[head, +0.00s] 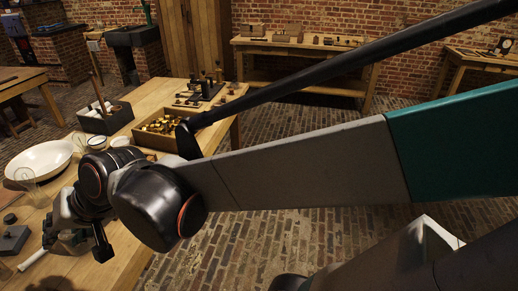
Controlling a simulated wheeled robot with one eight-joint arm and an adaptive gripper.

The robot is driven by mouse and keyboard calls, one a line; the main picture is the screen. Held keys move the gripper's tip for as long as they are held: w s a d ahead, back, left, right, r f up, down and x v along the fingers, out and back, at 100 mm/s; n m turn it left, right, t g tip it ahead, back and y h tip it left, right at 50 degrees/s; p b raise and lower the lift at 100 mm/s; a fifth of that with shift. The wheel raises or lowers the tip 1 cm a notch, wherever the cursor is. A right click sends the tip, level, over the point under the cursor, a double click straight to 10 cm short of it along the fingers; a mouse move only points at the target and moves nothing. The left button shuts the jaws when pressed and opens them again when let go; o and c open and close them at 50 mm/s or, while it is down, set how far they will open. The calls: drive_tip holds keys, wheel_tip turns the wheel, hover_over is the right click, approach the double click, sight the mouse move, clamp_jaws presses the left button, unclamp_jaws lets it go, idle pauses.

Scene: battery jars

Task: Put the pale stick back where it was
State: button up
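A pale stick (31,261) shows at the lower left, over the near part of the wooden table. Its upper right end meets the outline of my gripper (62,243). I cannot tell whether the stick is held between the fingers or lies behind them. My gripper hangs low at the table's left side, partly covered by its own wrist, and its finger opening is not clear. A dark box (119,116) at the back of the table holds several white rolls (97,110) and an upright brown stick (97,84).
A white bowl (45,158) and glass jars (27,181) stand left of my wrist. A dark block (12,240) sits beside the pale stick. A wooden tray (150,138) of brassy pieces and a dark rack (207,90) are farther back. My arm crosses the view.

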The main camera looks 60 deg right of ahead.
drive_tip(key=s+d+f+n+g+h, duration=0.1)
drive_tip(key=s+d+n+h, duration=0.2)
drive_tip(key=s+d+n, duration=0.3)
drive_tip(key=s+d, duration=0.1)
drive_tip(key=s, duration=0.4)
drive_tip(key=shift+d+f+h, duration=0.25)
drive_tip(key=shift+d+h, duration=0.1)
drive_tip(key=shift+h, duration=0.05)
